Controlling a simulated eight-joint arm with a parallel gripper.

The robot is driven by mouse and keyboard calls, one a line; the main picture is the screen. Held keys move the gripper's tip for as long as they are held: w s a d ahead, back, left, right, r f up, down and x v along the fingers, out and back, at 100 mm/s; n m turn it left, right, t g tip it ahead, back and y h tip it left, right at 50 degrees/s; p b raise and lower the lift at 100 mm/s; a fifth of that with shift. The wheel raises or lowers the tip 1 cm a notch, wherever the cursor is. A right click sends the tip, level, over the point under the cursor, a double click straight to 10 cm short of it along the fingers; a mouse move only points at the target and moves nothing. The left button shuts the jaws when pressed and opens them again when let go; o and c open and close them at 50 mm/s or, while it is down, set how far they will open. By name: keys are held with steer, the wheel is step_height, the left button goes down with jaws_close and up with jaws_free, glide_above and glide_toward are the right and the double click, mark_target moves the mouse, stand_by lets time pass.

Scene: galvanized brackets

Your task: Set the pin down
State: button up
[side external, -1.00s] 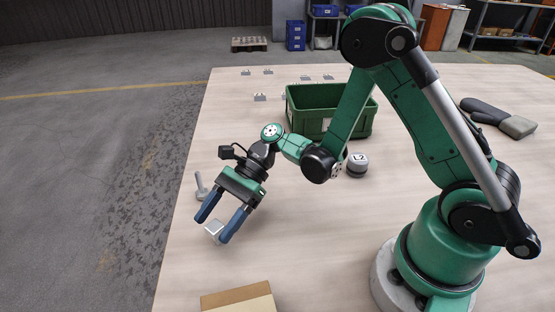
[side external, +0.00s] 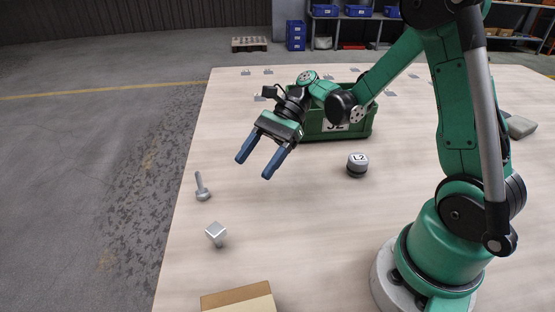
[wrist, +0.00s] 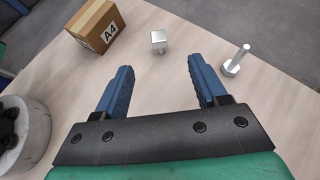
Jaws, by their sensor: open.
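A silver square-headed metal pin (side external: 216,232) stands on the table near the left edge, with a short stem under its block-like head. It also shows in the wrist view (wrist: 158,38), beyond and between my fingers. A grey bolt-like piece (side external: 202,190) with a thin shank and wider head is farther back; it shows right of centre in the wrist view (wrist: 233,65). My gripper (side external: 254,167) is open and empty, raised above the table, behind and to the right of both pieces. Its two blue fingers (wrist: 160,68) are wide apart and touch nothing.
A green crate (side external: 358,124) is behind my gripper. A cardboard box (side external: 238,299), marked A4 in the wrist view (wrist: 96,28), is at the front. Several small brackets (side external: 268,72) lie at the back.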

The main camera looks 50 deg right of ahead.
steer(key=s+d+r+n+t+h, duration=0.1)
steer(key=s+r+n+t+h, duration=0.1)
steer(key=n+h, duration=0.4)
steer(key=s+d+r+n+t+h, duration=0.1)
steer(key=n+t+h, duration=0.4)
steer(key=n, duration=0.6)
steer(key=shift+s+r+n+h, duration=0.4)
steer(key=shift+s+r, duration=0.15)
steer(key=shift+r, duration=0.1)
